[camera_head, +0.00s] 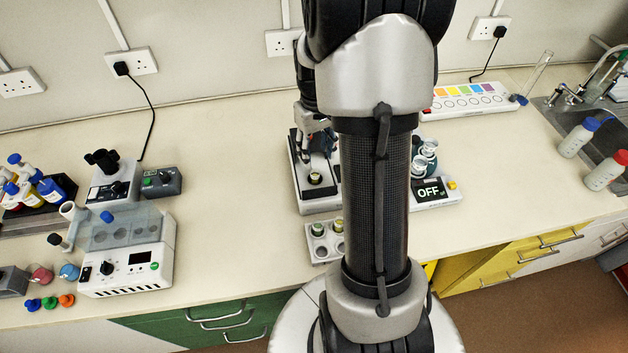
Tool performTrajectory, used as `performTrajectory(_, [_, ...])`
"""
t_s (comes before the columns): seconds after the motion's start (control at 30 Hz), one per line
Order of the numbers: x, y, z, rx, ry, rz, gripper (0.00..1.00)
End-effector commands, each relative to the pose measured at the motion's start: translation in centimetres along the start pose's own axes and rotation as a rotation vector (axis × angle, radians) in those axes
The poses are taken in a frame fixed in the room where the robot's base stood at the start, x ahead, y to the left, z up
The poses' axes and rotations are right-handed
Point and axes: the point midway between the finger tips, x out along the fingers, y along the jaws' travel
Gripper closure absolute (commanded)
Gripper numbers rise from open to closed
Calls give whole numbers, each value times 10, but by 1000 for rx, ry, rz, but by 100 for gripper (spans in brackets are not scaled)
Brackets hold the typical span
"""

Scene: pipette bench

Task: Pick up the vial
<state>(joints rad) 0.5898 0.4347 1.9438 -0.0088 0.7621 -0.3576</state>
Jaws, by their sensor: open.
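A small vial with a greenish top (315,178) stands in the dark platform of a white-based device (320,205) in the middle of the bench. Vials with green tops also sit in a small pale rack (322,252) in front of it; one of these (318,228) is at the rack's back left. My gripper (314,146) is open and points down above the rear of the device, behind and above the vial on it. Its fingertips are small and partly dark against the device. My arm hides part of the device and rack.
A device reading OFF (430,190) with glassware stands right of my arm. A white heater block (128,262), a microscope-like instrument (108,180) and a bottle rack (65,190) are at left. A sink (570,110) and bottles are at right. Bench between left equipment and centre is clear.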

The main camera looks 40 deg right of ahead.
Motion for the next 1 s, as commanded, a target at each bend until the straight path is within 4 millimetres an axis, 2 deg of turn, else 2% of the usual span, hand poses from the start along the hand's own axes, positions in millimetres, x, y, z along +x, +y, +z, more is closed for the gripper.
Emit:
performTrajectory(0.03, [9,0,0,0,-1,0,56])
performTrajectory(0.1, [15,0,0,0,0,0,56])
performTrajectory(0.33, [26,-2,0,0,0,0,56])
performTrajectory(0.63, [68,-6,3,1,-1,0,56])
performTrajectory(0.87, [70,-5,2,0,2,1,56])
performTrajectory(1.0, [69,-5,2,0,2,1,64])
